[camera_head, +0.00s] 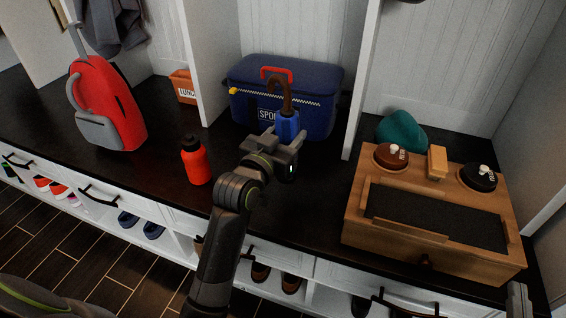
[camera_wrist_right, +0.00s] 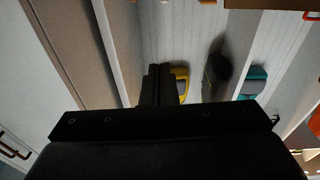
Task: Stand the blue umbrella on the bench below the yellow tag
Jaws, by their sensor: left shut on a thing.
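The blue umbrella (camera_head: 287,128) has a brown hooked handle and is folded, with its handle pointing up. My left gripper (camera_head: 283,146) is shut on it and holds it above the bench, in front of the blue cooler bag. The gripper hides the umbrella's lower part. The bench (camera_head: 165,215) is a long dark top. No yellow tag is clear in the head view. A yellow item (camera_wrist_right: 181,82) shows in the right wrist view, but I cannot tell if it is the tag. My right gripper (camera_wrist_right: 158,80) has its dark fingers together there, with nothing seen between them.
The blue cooler bag (camera_head: 325,85) stands behind the umbrella. A red bottle (camera_head: 196,161), red backpack (camera_head: 112,105) and orange lunch box (camera_head: 184,87) are to the left. A wooden shoe-care box (camera_head: 430,256) and teal hat (camera_head: 402,131) are to the right. White dividers (camera_head: 362,80) separate the cubbies.

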